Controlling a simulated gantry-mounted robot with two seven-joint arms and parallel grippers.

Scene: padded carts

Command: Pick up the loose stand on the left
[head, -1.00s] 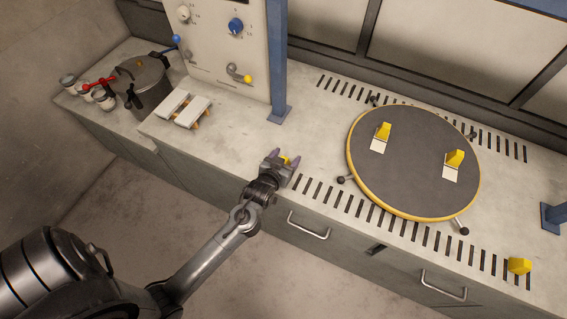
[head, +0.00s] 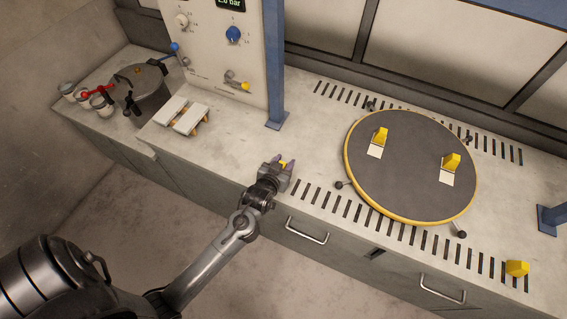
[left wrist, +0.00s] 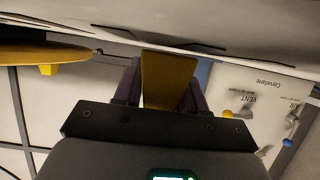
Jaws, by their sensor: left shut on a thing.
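The loose yellow stand on the left (head: 283,164) is mostly hidden by my left gripper in the head view. It shows as a yellow block (left wrist: 168,80) in the left wrist view, between the two dark fingers. My left gripper (head: 279,163) is shut on it over the front part of the counter, left of the round turntable. I cannot tell whether the stand touches the counter. My right gripper is not in view.
The dark round turntable (head: 410,185) with a yellow rim carries two yellow stands (head: 380,136) with white cards. Another yellow stand (head: 517,268) sits at the front right. A blue post (head: 275,65) rises behind my left gripper. White blocks (head: 190,118) and a pot (head: 140,85) stand left.

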